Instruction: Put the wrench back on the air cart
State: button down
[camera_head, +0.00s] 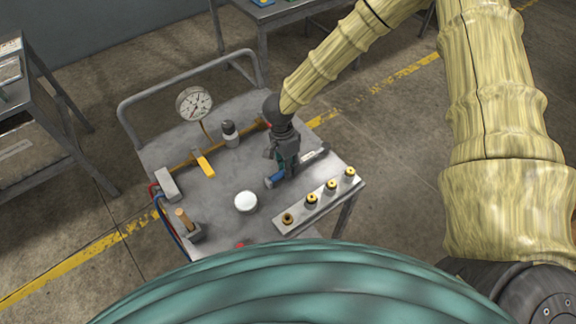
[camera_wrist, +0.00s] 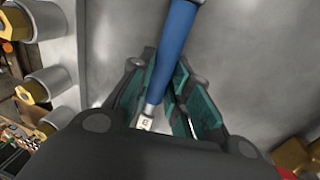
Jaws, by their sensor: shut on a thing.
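The air cart (camera_head: 215,205) is a grey wheeled table with a tubular rail at its far side. My gripper (camera_head: 286,166) is over the right part of its top, pointing down, shut on the wrench. The wrench's blue handle (camera_head: 275,180) sticks out to the left of the fingers, and a silver part (camera_head: 314,157) shows to the right. In the wrist view, the wrench (camera_wrist: 176,45) runs between the teal finger pads of my gripper (camera_wrist: 168,78). The wrench lies at or just above the cart top; I cannot tell whether it touches.
A plate with several brass-tipped fittings (camera_head: 318,203) lies along the cart's near right edge. A pressure gauge (camera_head: 194,104), a yellow-handled tool (camera_head: 203,163), a white round thing (camera_head: 245,202) and a wooden-handled tool (camera_head: 187,225) stand on the top. A grey shelf (camera_head: 45,125) is at left.

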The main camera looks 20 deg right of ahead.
jog(key=c, duration=1.3)
grip_release()
jog(key=shift+o, duration=0.2)
jog(key=shift+r, duration=0.1)
notch_tip(320, 180, up, 12)
jog(key=w, duration=0.2)
jog(key=shift+a+f, duration=0.2)
jog(key=shift+a, duration=0.2)
jog(key=shift+w+r, duration=0.1)
